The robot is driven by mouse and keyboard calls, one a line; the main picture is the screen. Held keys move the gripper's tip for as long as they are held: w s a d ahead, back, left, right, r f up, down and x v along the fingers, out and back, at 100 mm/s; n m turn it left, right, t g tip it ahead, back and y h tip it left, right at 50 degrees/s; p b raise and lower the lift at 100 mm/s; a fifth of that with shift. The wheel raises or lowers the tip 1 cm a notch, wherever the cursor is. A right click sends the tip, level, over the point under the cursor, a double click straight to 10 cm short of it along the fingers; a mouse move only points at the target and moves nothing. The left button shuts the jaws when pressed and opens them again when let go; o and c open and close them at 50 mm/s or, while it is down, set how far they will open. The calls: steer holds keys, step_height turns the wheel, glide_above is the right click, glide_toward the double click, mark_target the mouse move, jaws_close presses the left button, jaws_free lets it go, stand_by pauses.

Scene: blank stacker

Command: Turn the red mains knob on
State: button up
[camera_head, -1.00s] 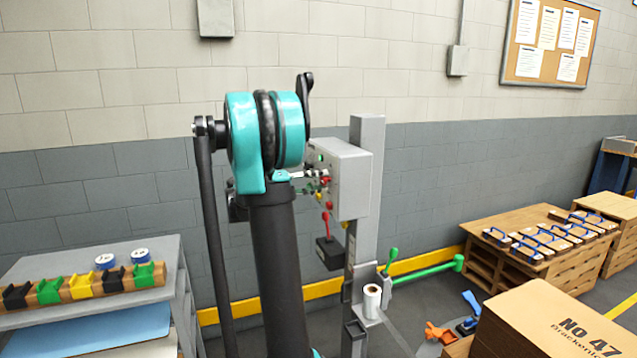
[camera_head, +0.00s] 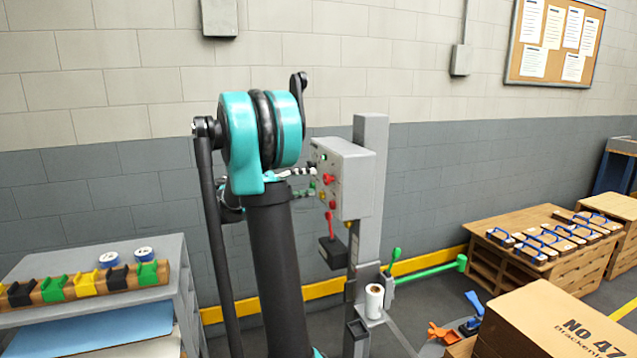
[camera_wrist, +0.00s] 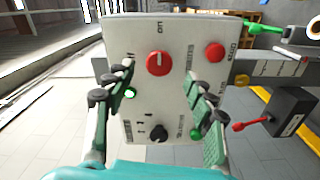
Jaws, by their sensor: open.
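The red mains knob (camera_wrist: 159,63) is on the grey control panel (camera_wrist: 178,28) in the wrist view. Its pale mark seems to point to the picture's top, towards a sideways "ON" label. In the head view the knob (camera_head: 329,178) shows on the panel's left-facing face. My gripper (camera_wrist: 160,82) is open and empty. Its two fingers lie either side of the area below the knob in the wrist view, apart from it. In the head view the gripper (camera_head: 304,182) is just left of the panel, partly hidden by my arm.
The panel also carries a red button (camera_wrist: 214,52), a black knob (camera_wrist: 158,132) and a lit green lamp (camera_wrist: 130,93). A black box with a red lever (camera_wrist: 238,127) is beside it. A grey post (camera_head: 369,140) bears the panel. A rack with coloured holders (camera_head: 85,285) stands left.

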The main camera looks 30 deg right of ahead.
steer(key=v, duration=0.7)
stand_by(0.3)
